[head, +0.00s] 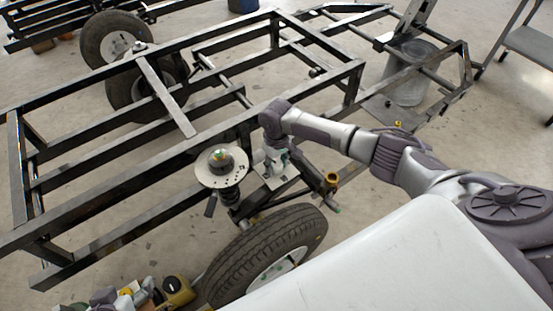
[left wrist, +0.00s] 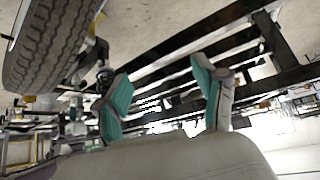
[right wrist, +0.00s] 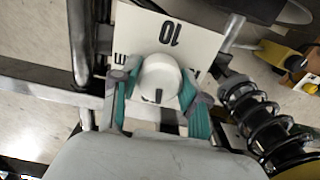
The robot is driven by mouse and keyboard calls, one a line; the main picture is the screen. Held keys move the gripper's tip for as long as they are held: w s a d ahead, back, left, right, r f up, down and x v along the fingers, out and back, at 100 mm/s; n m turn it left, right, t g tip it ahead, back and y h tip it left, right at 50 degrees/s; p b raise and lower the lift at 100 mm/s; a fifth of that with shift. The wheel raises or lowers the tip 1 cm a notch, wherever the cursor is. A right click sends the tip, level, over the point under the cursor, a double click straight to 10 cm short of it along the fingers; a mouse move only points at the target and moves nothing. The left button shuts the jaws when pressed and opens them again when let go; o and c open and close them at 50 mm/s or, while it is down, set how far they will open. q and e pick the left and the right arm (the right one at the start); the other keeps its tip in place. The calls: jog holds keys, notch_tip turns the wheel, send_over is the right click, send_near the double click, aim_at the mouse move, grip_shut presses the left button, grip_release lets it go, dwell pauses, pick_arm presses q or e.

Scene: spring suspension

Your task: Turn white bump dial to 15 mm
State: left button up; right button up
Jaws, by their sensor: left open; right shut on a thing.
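The white dial (right wrist: 160,78) is a round knob with a dark mark on its face, pointing toward the bottom of the right wrist view. It sits in front of a white scale plate (right wrist: 200,40) with an upside-down "10" and partly hidden lettering. My right gripper (right wrist: 160,84) has its teal fingers on both sides of the dial, shut on it. In the head view the right gripper (head: 275,158) reaches down beside the spring mount and hides the dial. My left gripper (left wrist: 163,78) is open and empty in the left wrist view, with its teal fingers apart.
A black coil spring (right wrist: 262,120) stands right of the dial, close to my right gripper. The round white spring mount (head: 221,177), tyre (head: 265,250) and black frame (head: 110,165) surround the work spot. A yellow-and-black object (head: 178,290) lies on the floor.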

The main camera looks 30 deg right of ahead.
jog(key=shift+r+n+p, duration=0.1)
jog(key=shift+n+p, duration=0.4)
jog(key=shift+p, duration=0.25)
pick_arm(q)
jog(key=shift+s+a+g+y+p, duration=0.5)
jog(key=shift+s+a+g+p, duration=0.5)
jog(key=shift+s+g, duration=1.85)
pick_arm(e)
jog(key=shift+n, duration=0.7)
jog(key=n+p, duration=0.1)
jog(key=n, duration=0.3)
jog(key=shift+n+p, duration=0.3)
jog(key=shift+n, duration=1.3)
jog(key=n, duration=0.2)
jog(key=shift+n, duration=0.3)
pick_arm(q)
notch_tip(320, 180, down, 9)
jog(key=shift+w+d+f+t, duration=0.15)
jog(key=shift+f+t, duration=0.05)
jog(key=shift+t, duration=0.25)
pick_arm(e)
jog(key=shift+w+n, duration=0.1)
jog(key=shift+n, duration=1.8)
jog(key=o, duration=1.1)
